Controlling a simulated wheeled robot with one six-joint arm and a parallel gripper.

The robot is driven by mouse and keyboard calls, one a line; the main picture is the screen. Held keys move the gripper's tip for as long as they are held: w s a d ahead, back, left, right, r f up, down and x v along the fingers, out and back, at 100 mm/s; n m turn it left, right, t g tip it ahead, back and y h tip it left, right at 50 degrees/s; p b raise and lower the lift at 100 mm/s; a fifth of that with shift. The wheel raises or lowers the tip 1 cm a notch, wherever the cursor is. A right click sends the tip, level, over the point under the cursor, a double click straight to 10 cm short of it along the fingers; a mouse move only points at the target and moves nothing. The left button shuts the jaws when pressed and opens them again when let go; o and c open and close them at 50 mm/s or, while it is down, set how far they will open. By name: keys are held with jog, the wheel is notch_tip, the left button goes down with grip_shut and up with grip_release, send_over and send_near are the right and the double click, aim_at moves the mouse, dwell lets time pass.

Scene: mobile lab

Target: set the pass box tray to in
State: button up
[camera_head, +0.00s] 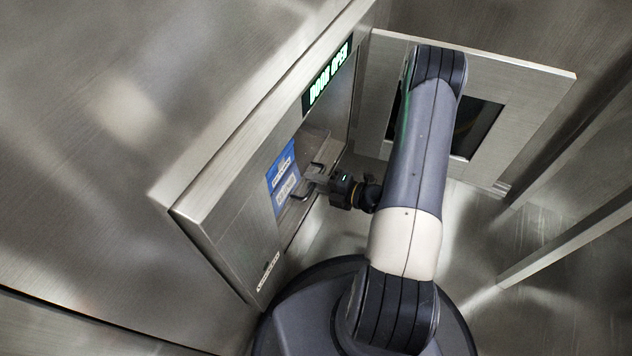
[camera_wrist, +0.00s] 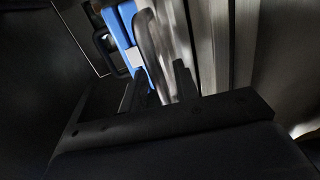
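The steel pass box (camera_head: 222,213) has its door (camera_head: 545,85) swung open at the right. The tray (camera_head: 316,144) shows as a grey metal part in the opening, partly hidden by my gripper. A blue case (camera_head: 283,178) with white labels and a dark handle sits by it; it also shows in the wrist view (camera_wrist: 122,22). My gripper (camera_head: 316,178) is at the opening, at the tray's front. In the wrist view its two fingers (camera_wrist: 163,86) stand apart, with a curved grey metal piece between or just beyond them. I cannot tell whether they press on it.
A lit sign (camera_head: 328,77) on the box reads DOOR OPEN. The open door has a dark window (camera_head: 480,131) and stands behind my arm. Steel walls and a rail (camera_head: 570,242) are at the right. A small label (camera_head: 268,271) is low on the box front.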

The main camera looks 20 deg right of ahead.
aim_at(302, 186)
jog(key=shift+c, duration=0.4)
grip_shut()
jog(key=shift+r+x, duration=0.2)
jog(key=shift+x, duration=0.9)
jog(key=shift+r+x, duration=0.2)
jog(key=shift+x, duration=0.9)
jog(key=shift+o, duration=0.4)
grip_release()
jog(key=shift+d, duration=0.1)
